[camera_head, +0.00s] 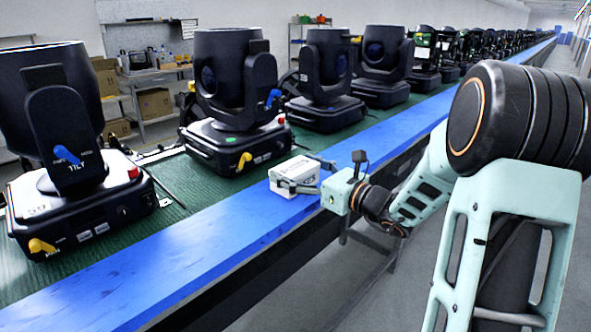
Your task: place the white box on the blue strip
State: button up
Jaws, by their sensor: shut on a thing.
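The white box (294,176) is small with some print on its side. It is at the blue strip, between the fingers of my gripper (300,174). My gripper comes in from the right and is shut on the box. The blue strip (205,240) is a long flat band along the front edge of the bench, running from the lower left to the far upper right. The box appears over the strip's inner part, near the green surface. I cannot tell whether its underside touches the strip.
Several black moving-head lights (235,100) stand in a row on the green surface (190,185) behind the strip. The nearest light (75,150) is at the left. The strip is bare left of the box. Shelves with cardboard boxes (155,104) stand at the back.

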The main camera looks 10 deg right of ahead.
jog(key=shift+f, duration=0.2)
jog(key=o, duration=1.3)
jog(key=shift+r, duration=0.1)
jog(key=shift+s+d+r, duration=0.1)
jog(key=shift+d+r, duration=0.05)
jog(key=p+v, duration=0.1)
jog(key=v, duration=1)
jog(key=shift+s+d, duration=0.15)
jog(key=shift+s, duration=0.15)
